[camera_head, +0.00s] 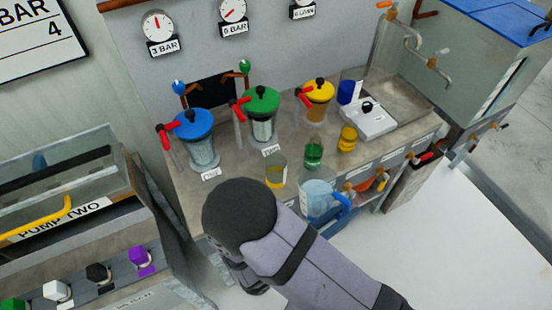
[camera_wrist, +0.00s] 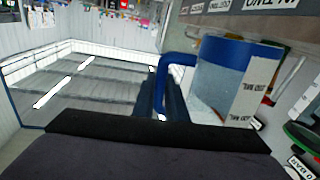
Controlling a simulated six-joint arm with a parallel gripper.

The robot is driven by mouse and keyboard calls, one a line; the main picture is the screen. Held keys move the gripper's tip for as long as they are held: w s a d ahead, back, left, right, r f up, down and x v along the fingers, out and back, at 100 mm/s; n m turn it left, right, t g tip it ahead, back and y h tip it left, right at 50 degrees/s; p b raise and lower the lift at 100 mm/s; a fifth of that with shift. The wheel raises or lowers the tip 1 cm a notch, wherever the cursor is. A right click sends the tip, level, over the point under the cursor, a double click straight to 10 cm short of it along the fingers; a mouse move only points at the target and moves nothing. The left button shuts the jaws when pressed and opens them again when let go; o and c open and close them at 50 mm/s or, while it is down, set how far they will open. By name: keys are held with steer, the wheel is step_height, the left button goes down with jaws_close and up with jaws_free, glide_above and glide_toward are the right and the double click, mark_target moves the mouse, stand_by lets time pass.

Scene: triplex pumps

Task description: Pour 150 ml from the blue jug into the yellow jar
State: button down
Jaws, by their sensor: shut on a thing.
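The blue jug (camera_head: 318,194) is clear with a blue rim and blue handle, held at the front edge of the bench. It fills the right of the wrist view (camera_wrist: 222,68), where a white 200 ML label shows. My gripper (camera_wrist: 160,88) is shut on its handle; in the head view its fingers are hard to make out. The jug looks close to upright and holds pale liquid. A clear jar with a yellow band (camera_head: 276,172), seemingly the yellow jar, stands on the bench just left of and behind the jug, apart from it. No stream shows.
A green jar (camera_head: 314,155), a solid yellow container (camera_head: 347,138) and a blue jar (camera_head: 347,92) stand behind. A white scale (camera_head: 369,122) is at right. Three lidded pump vessels, blue (camera_head: 194,125), green (camera_head: 262,102) and yellow (camera_head: 318,93), line the back with red handles.

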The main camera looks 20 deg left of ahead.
mark_target(322, 197)
steer(key=shift+w+a+r+n+p, duration=0.2)
steer(key=shift+a+r+n+p, duration=0.2)
steer(key=shift+r+n, duration=0.25)
steer(key=shift+w+a+r+n+p, duration=0.15)
steer(key=shift+a+r+n+p, duration=0.2)
steer(key=shift+r+n, duration=0.25)
steer(key=shift+w+a+r+n+t+p, duration=0.35)
steer(key=shift+a+r+n, duration=0.25)
steer(key=shift+a+n, duration=0.35)
steer(key=shift+w+a+r+n+t+p, duration=0.3)
steer(key=shift+w+a+r+n, duration=0.25)
steer(key=shift+n, duration=0.45)
steer(key=shift+a+r, duration=0.2)
steer(key=shift+w+a+r+n+t+p, duration=0.1)
steer(key=shift+a+r+n+p, duration=0.25)
steer(key=shift+r+n+p, duration=0.25)
steer(key=shift+w+a+r+n+t+p, duration=0.15)
steer(key=shift+a+r+n+p, duration=0.25)
steer(key=shift+r+n, duration=0.3)
steer(key=shift+w+a+r+n+t+p, duration=0.1)
steer(key=shift+a+r+n+p, duration=0.15)
steer(key=shift+r+n+p, duration=0.4)
steer(key=shift+w+a+r+n+p, duration=0.3)
steer(key=shift+a+r+n+p, duration=0.25)
steer(key=shift+r+n, duration=0.3)
stand_by(0.7)
steer(key=shift+f, duration=0.1)
